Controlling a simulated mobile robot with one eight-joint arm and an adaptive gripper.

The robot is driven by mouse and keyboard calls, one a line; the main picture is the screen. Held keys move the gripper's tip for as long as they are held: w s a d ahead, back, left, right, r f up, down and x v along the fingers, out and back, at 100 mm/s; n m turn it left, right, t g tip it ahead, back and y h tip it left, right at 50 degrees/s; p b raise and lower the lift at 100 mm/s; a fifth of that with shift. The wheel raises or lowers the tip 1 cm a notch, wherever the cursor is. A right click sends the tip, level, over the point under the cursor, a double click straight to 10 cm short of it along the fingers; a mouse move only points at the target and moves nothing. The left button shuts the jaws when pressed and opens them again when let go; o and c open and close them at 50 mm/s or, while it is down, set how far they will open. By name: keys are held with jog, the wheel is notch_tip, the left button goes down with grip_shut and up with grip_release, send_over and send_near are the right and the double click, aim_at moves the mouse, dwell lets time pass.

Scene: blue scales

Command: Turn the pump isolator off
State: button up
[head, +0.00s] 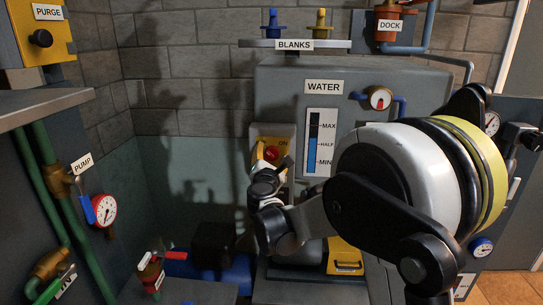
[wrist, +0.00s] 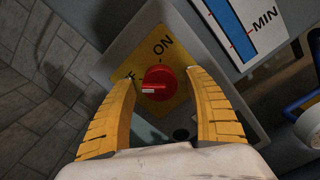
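The pump isolator appears to be the red rotary knob (wrist: 158,82) on a yellow plate (wrist: 174,46) in the wrist view. "ON" is printed above the knob; a second label at its left is partly hidden by a finger. A white mark lies across the knob's lower left part; its exact setting is hard to read. In the head view the knob (head: 271,153) shows small on its box below the water panel. My gripper (wrist: 160,76) is open, with one yellow finger on each side of the knob. I cannot tell whether they touch it.
The water gauge (head: 321,142) is just right of the knob. A pipe with a red-and-white dial (head: 380,98) is farther right. At the left are a "PUMP" label (head: 83,163), a blue lever (head: 87,210) and a gauge (head: 104,210). A red-handled valve (head: 150,272) stands low in front.

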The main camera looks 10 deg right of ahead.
jog(key=shift+s, duration=0.1)
jog(key=v, duration=1.1)
jog(key=shift+s, duration=0.35)
jog(key=shift+a, duration=0.1)
